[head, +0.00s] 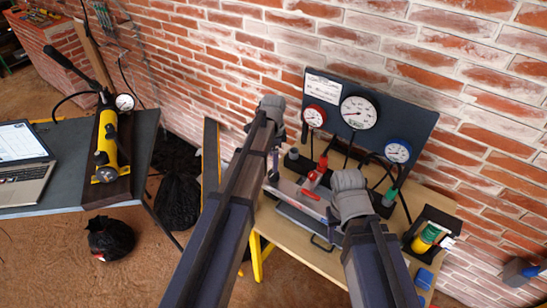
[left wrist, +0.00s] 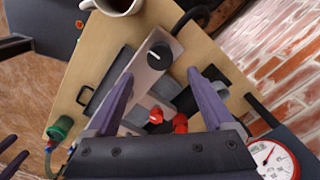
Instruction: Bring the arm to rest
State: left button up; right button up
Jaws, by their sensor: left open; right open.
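In the head view both my arms reach forward from the bottom edge over a wooden bench (head: 265,228). The left gripper (left wrist: 160,76) shows in the left wrist view with its two dark fingers spread apart. It points at a grey metal block with a black knob (left wrist: 160,52), and nothing is held between the fingers. My right gripper (head: 334,218) is open low over the bench, partly hidden behind its own arm. Its fingertips are hard to make out in the head view.
A gauge panel (head: 318,92) stands against the brick wall. A red-handled valve (head: 315,175) is between the arms. A cup (left wrist: 118,5) stands at the bench edge. A dark table (head: 60,195) with a laptop (head: 22,158) and yellow pump (head: 107,145) is left. A black bag (head: 178,200) lies on the floor.

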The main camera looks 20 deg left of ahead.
pick_arm(q)
jog(key=shift+s, duration=0.1)
jog(key=s+d+n, duration=0.4)
jog(key=s+d, duration=0.3)
jog(key=s, duration=0.5)
jog(key=s+d+n+y, duration=0.1)
jog(key=s+d+n, duration=0.4)
jog(key=s+d, duration=0.3)
jog(key=s, duration=0.3)
jog(key=shift+s+d, duration=0.2)
jog(key=shift+s, duration=0.2)
pick_arm(e)
jog(key=shift+s+d, duration=0.1)
jog(key=shift+d, duration=0.65)
